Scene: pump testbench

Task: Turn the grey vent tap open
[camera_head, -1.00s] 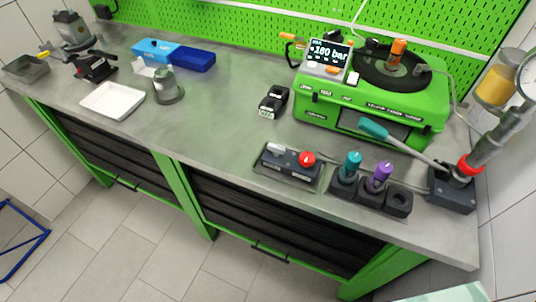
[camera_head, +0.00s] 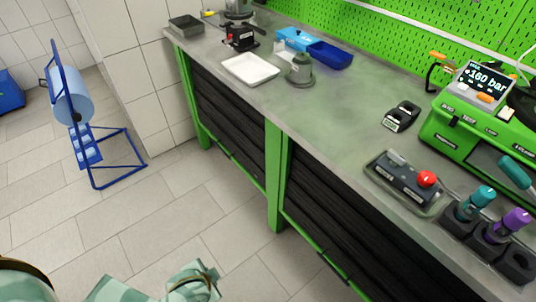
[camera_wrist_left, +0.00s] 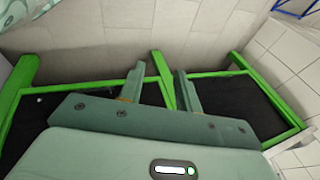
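I cannot pick out the grey vent tap for certain. The green pump tester (camera_head: 462,137), with its screen (camera_head: 480,83) reading 160 bar, is cut off by the right edge of the head view. A small grey lever (camera_head: 396,158) stands beside a red knob (camera_head: 427,179) on a dark control box (camera_head: 402,180). My left gripper (camera_wrist_left: 160,76) is open and empty in the left wrist view, its fingers apart in front of the bench's dark drawer fronts, touching nothing. Pale green parts of mine show at the bottom of the head view. My right gripper is not seen.
Teal (camera_head: 480,199) and purple (camera_head: 513,223) handled tools stand in black holders at the bench's front right. A white tray (camera_head: 250,69), blue bins (camera_head: 330,55) and a grey pump part (camera_head: 299,71) lie farther left. A blue roll stand (camera_head: 95,150) is on the floor.

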